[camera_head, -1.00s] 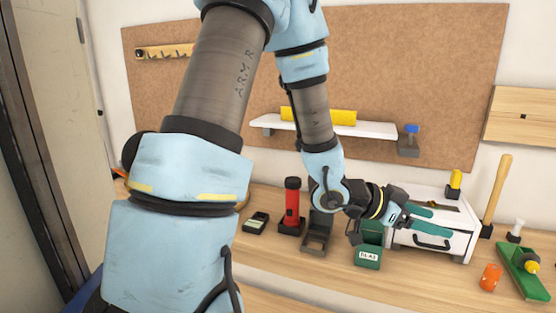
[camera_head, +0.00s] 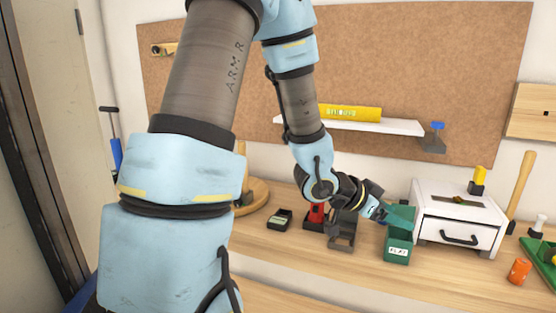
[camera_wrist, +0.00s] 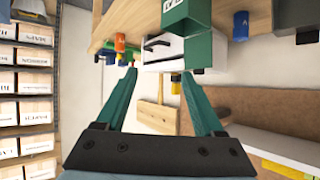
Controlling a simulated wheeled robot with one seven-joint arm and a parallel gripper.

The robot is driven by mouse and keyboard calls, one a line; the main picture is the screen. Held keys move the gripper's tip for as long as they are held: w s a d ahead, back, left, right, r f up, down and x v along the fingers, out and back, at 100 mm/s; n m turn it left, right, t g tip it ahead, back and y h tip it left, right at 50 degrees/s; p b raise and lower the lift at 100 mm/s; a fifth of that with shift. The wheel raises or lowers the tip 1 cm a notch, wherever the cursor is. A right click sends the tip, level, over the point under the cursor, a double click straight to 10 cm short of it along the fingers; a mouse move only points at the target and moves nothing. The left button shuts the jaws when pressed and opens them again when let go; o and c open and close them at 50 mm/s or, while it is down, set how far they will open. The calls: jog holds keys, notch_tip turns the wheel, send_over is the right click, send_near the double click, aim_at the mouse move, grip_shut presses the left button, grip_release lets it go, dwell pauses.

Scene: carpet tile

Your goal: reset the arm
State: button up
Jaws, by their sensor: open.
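My gripper (camera_head: 398,215) is at the end of my arm, over the wooden workbench (camera_head: 290,255). In the head view it overlaps the green labelled box (camera_head: 398,250) and lies left of the white drawer unit (camera_head: 455,232). In the wrist view my gripper's two green fingers (camera_wrist: 160,88) are spread apart with nothing between them. The wrist view appears upside down, with the bench at the top. The green box shows there just beyond the fingers (camera_wrist: 187,22). I cannot tell whether a finger touches it.
A red flashlight (camera_head: 315,213) stands partly behind my arm, near a dark holder (camera_head: 342,235). An orange cylinder (camera_head: 519,270) and a green tray (camera_head: 540,262) are at right. The bench front is clear.

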jog(key=w+a+f+n+t+y+b, duration=0.1)
jog(key=w+a+f+n+y+b, duration=0.2)
jog(key=a, duration=0.6)
jog(key=w+a+f+n+t+y, duration=0.2)
jog(key=w+a+f+n+y, duration=0.15)
jog(key=a, duration=0.45)
jog(key=s+a+f+n+g+y+b, duration=0.1)
jog(key=s+a+n+g+y, duration=0.1)
jog(key=s+a+n, duration=0.2)
jog(key=s+a+f+n+g+y+b, duration=0.1)
jog(key=s+a, duration=0.4)
jog(key=a, duration=0.6)
jog(key=n+g+y+b, duration=0.1)
jog(key=n+y, duration=0.1)
jog(key=shift+n+g, duration=0.35)
jog(key=shift+g, duration=0.05)
